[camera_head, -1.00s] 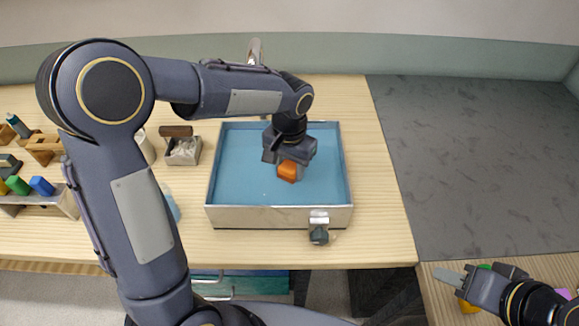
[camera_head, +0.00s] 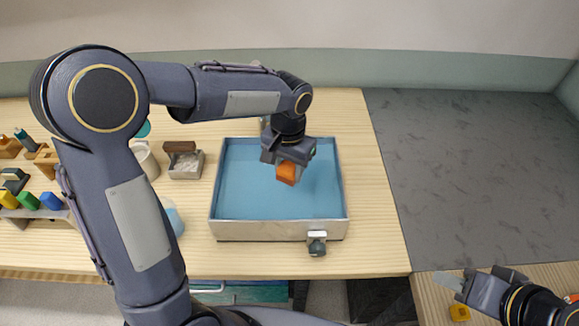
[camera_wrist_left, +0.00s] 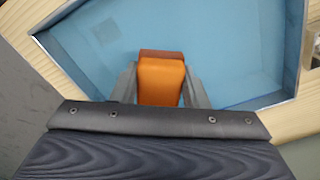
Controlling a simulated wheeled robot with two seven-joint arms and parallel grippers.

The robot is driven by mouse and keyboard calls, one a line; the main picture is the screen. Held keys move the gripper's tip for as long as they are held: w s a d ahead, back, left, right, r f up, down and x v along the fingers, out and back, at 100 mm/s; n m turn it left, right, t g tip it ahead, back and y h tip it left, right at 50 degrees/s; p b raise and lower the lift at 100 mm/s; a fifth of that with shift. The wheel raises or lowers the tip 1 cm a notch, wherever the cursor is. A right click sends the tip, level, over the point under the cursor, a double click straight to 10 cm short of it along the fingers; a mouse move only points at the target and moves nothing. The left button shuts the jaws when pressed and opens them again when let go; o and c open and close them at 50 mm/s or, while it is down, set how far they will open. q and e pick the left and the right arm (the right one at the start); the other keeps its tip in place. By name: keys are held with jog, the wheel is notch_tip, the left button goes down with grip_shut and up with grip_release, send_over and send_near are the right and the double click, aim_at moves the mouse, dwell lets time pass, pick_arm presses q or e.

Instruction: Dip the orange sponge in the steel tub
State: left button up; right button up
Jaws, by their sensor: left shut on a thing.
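The steel tub (camera_head: 280,230) stands on the wooden table, with a blue inside and a tap-like fitting on its front wall. My left gripper (camera_head: 287,166) is over the tub and shut on the orange sponge (camera_head: 287,173). In the left wrist view the sponge (camera_wrist_left: 161,80) sits between the two fingers (camera_wrist_left: 160,92), with the blue tub interior (camera_wrist_left: 225,45) beyond it. I cannot tell whether the sponge touches the water or the tub floor. My right gripper (camera_head: 481,282) is at the lower right, away from the tub, with its fingers apart and nothing seen between them.
Left of the tub stand a small box (camera_head: 186,165), a white cup (camera_head: 146,160) and a rack with colored blocks (camera_head: 50,201). A grey surface (camera_head: 480,170) lies to the right. The table right of the tub is clear.

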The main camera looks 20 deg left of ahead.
pick_arm(q)
notch_tip(320, 180, up, 5)
jog(key=p, duration=0.4)
